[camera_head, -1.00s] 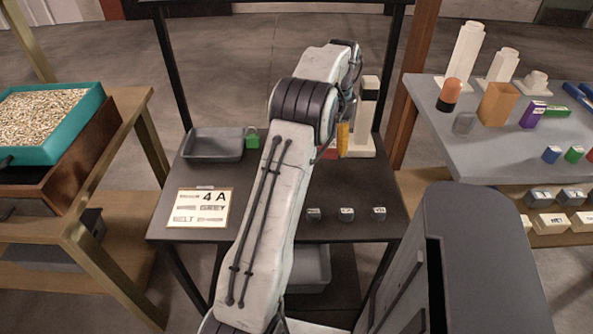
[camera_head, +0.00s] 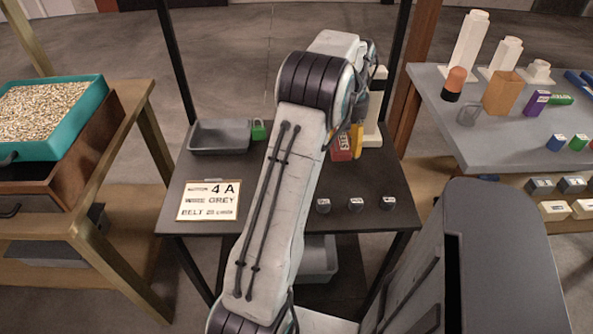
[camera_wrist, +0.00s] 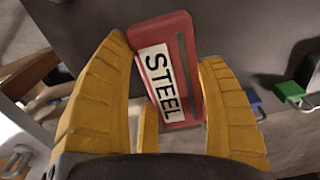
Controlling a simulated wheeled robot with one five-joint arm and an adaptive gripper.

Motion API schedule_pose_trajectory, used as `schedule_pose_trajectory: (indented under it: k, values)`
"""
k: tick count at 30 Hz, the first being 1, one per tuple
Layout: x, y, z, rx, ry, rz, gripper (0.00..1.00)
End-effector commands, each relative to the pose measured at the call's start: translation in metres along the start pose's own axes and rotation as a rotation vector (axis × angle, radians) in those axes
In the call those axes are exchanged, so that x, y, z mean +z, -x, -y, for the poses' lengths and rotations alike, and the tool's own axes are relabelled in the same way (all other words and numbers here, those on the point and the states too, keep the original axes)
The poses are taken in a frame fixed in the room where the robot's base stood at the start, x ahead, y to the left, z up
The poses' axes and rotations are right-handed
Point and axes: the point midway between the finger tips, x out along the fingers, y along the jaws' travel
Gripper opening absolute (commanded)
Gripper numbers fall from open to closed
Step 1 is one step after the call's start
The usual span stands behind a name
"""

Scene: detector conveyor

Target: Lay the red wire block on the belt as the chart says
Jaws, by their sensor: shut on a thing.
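The block sits tilted between the fingers in the wrist view. In the head view the red block (camera_head: 341,149) shows beside a yellow finger (camera_head: 357,140), above the far right part of the dark table (camera_head: 300,225). I cannot tell whether it touches the surface. The chart (camera_head: 209,200) lies at the table's front left; I read "4 A", "GREY" and "BELT", the rest is too small. I cannot make out a belt for certain.
A grey tray (camera_head: 218,138) and a green padlock (camera_head: 258,130) stand at the table's back left. Several small grey blocks (camera_head: 356,204) lie at the front right. A white stand (camera_head: 373,125) rises behind my gripper. A side table (camera_head: 500,125) holds other objects.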

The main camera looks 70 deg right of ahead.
Motion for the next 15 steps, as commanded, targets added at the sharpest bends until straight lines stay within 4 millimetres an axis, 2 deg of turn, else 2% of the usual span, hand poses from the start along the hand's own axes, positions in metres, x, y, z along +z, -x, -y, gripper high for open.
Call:
schedule_pose_trajectory:
  k: [15]
  values:
    - [0.02, -0.048, 0.084, -0.001, 0.007, 0.004, 0.31]
